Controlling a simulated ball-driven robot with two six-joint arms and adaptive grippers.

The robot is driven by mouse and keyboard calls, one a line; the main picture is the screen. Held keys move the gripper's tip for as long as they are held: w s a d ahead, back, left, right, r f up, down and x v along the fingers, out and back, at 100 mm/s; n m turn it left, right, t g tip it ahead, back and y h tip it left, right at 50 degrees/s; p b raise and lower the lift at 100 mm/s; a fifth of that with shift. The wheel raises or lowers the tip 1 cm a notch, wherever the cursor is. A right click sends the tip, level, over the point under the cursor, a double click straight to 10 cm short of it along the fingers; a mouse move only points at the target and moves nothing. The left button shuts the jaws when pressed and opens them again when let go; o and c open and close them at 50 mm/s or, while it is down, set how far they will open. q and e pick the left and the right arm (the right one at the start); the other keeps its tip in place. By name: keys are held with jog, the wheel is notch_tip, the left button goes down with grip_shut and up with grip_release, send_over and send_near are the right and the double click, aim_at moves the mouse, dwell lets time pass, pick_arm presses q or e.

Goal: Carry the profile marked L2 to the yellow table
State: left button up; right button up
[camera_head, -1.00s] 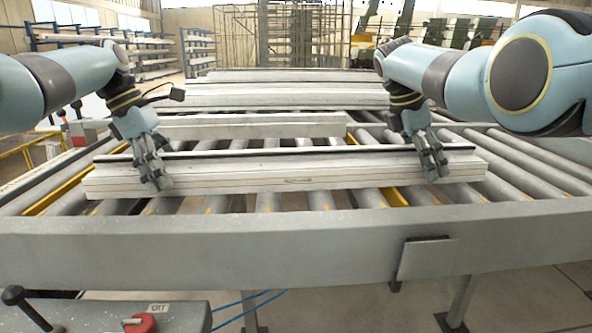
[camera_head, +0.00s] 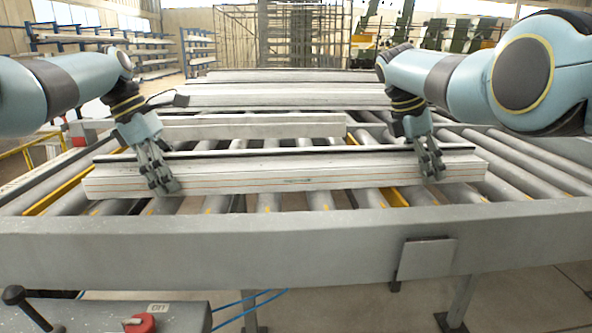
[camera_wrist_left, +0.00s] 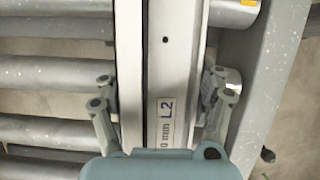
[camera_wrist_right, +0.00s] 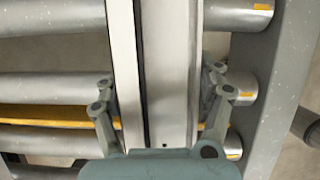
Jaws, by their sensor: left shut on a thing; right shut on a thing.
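The long pale profile marked L2 (camera_head: 290,178) lies across the rollers in the head view. Its L2 label shows between the jaws in the left wrist view (camera_wrist_left: 167,108). My left gripper (camera_head: 160,180) is shut on the profile near its left end, one finger on each side. My right gripper (camera_head: 430,168) is shut on the same profile toward its right end; the right wrist view shows the profile (camera_wrist_right: 168,70) between its fingers. No yellow table can be made out in these frames.
A roller conveyor (camera_head: 290,235) with a grey front rail carries the profile. A shorter profile (camera_head: 255,127) lies just behind it, with more long profiles (camera_head: 280,95) farther back. A panel with a red knob (camera_head: 140,323) stands at the front left.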

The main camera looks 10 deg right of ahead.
pick_arm(q)
jog(key=shift+c, duration=1.4)
pick_arm(e)
jog(key=shift+c, duration=1.4)
pick_arm(q)
jog(key=shift+r, duration=0.15)
pick_arm(e)
jog(key=shift+r, duration=0.15)
